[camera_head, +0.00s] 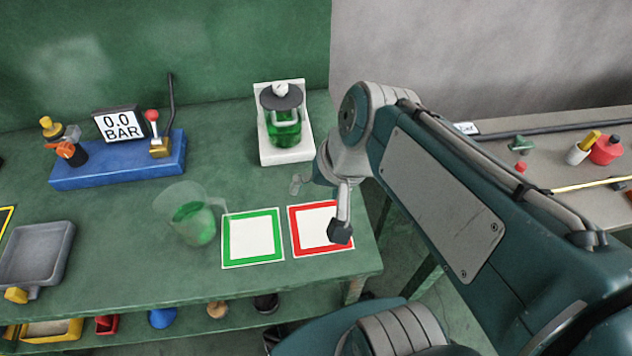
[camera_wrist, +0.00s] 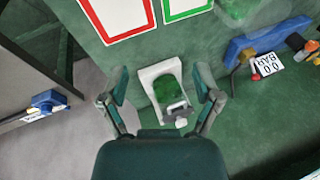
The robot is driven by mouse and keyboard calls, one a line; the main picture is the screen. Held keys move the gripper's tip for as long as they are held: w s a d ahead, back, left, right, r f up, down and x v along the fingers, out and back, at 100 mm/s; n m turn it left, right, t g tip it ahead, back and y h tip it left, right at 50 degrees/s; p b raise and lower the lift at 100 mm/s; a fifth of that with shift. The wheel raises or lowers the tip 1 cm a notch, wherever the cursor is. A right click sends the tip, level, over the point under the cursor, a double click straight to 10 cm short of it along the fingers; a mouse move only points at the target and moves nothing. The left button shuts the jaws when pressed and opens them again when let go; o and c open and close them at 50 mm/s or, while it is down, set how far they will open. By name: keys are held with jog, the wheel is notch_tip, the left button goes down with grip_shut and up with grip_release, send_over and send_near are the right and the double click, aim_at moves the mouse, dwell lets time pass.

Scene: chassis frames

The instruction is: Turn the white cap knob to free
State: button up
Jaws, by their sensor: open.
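A white cap knob (camera_head: 280,89) sits on a dark round disc (camera_head: 282,98) above a jar of green liquid (camera_head: 284,130). The jar stands on a white stand (camera_head: 292,155) at the back of the green bench. My gripper (camera_head: 319,208) is open and empty, in front of the stand and to its right, apart from the knob. In the wrist view the stand (camera_wrist: 152,72) and green jar (camera_wrist: 167,91) appear between the open fingers (camera_wrist: 160,84).
A glass beaker with green liquid (camera_head: 195,222) stands near a green-framed square (camera_head: 252,238) and a red-framed square (camera_head: 298,243). A blue base with valves (camera_head: 120,170) and a 0.0 BAR display (camera_head: 119,123) stand left. A grey tray (camera_head: 62,245) lies far left.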

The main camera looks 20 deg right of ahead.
jog(key=m+t+y, duration=0.8)
jog(key=m+y, duration=0.3)
jog(key=m, duration=1.2)
send_near(287, 88)
jog(key=shift+n, duration=0.3)
jog(key=x, duration=1.1)
jog(key=shift+w+a+f, duration=0.1)
jog(key=shift+w+a, duration=0.1)
jog(key=shift+w, duration=0.15)
grip_shut()
